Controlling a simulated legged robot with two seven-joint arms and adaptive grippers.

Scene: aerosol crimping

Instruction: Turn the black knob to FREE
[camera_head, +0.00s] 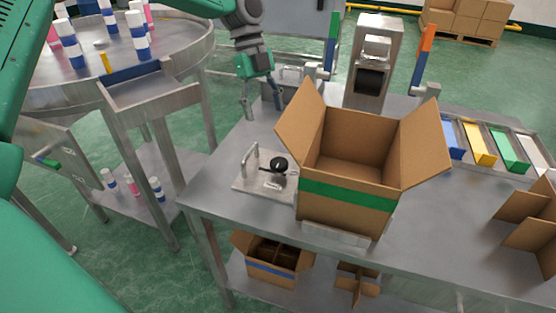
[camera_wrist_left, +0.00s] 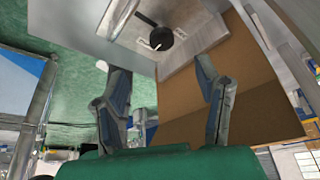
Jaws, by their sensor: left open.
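The black knob (camera_head: 279,164) sits on a metal plate (camera_head: 248,186) on the steel table, left of the open cardboard box. A metal handle (camera_head: 250,163) stands beside the knob, and small labels lie near it. In the left wrist view the knob (camera_wrist_left: 159,40) shows beyond the fingers, with a white mark on its dial; the label text is too blurred to read surely. My left gripper (camera_head: 259,105) is open and empty, above the table behind the knob and apart from it. In the left wrist view its two fingers (camera_wrist_left: 160,75) are spread wide. My right gripper is out of view.
The open cardboard box (camera_head: 348,195) with a green stripe stands close to the right of the knob. A metal device (camera_head: 374,60) stands behind it. Coloured bins (camera_head: 480,145) lie at the right. A round table (camera_head: 60,60) with bottles is at the left.

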